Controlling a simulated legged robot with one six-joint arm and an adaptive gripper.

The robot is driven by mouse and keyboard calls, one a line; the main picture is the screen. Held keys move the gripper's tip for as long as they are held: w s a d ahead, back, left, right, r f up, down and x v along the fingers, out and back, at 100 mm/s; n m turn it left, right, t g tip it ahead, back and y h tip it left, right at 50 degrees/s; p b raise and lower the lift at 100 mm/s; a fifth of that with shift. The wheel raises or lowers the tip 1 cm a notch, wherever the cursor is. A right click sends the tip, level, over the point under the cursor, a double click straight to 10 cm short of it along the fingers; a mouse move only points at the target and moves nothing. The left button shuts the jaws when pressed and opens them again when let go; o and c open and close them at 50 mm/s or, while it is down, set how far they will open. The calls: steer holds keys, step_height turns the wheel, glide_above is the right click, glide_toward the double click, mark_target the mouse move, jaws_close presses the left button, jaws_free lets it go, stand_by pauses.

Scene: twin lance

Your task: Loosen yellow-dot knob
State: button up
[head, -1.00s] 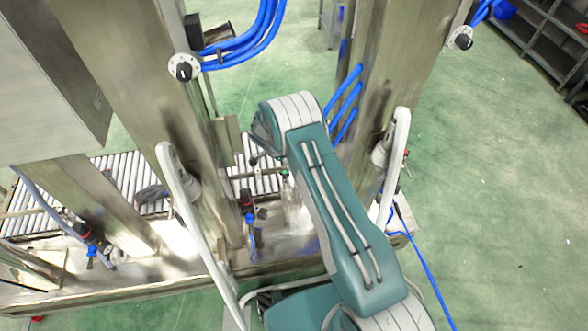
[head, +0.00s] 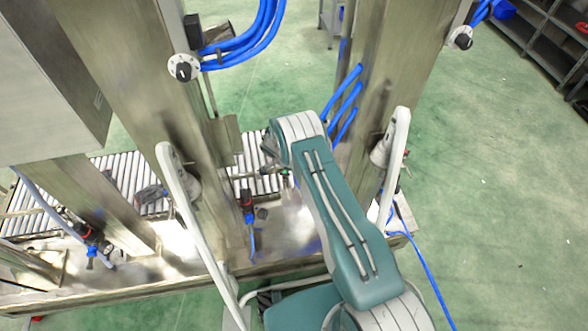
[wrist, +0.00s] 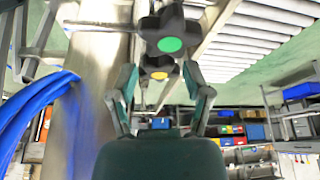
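In the wrist view, a dark lobed knob with a green dot (wrist: 170,44) is at the top centre. Just below it is a second dark knob with a yellow dot (wrist: 160,75), partly covered by the green-dot knob. My gripper (wrist: 158,70) has its two fingers spread apart, one on each side of the yellow-dot knob in the picture. I see a gap between the knob and each finger; how far the knob is in depth I cannot tell. In the head view my arm hides the gripper, and I cannot make out the yellow-dot knob.
A metal post (wrist: 85,110) and blue hoses (wrist: 35,105) stand close on the left in the wrist view. White conveyor rollers (wrist: 255,45) lie at the upper right. The head view shows steel posts (head: 140,90) beside my arm and open green floor (head: 490,200) at right.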

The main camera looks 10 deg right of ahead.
steer(key=c, duration=0.4)
steer(key=shift+s+n+t+y, duration=0.1)
steer(key=shift+n+t+y, duration=0.25)
steer(key=shift+n, duration=0.8)
steer(key=shift+s+n+t+y, duration=0.15)
steer(key=shift+n+t, duration=0.4)
steer(key=shift+n, duration=0.6)
steer(key=shift+w, duration=0.1)
steer(key=o, duration=1.2)
steer(key=shift+d, duration=0.1)
steer(key=shift+c, duration=0.2)
steer(key=v, duration=1.1)
steer(key=shift+a+r, duration=0.25)
steer(key=shift+r, duration=0.1)
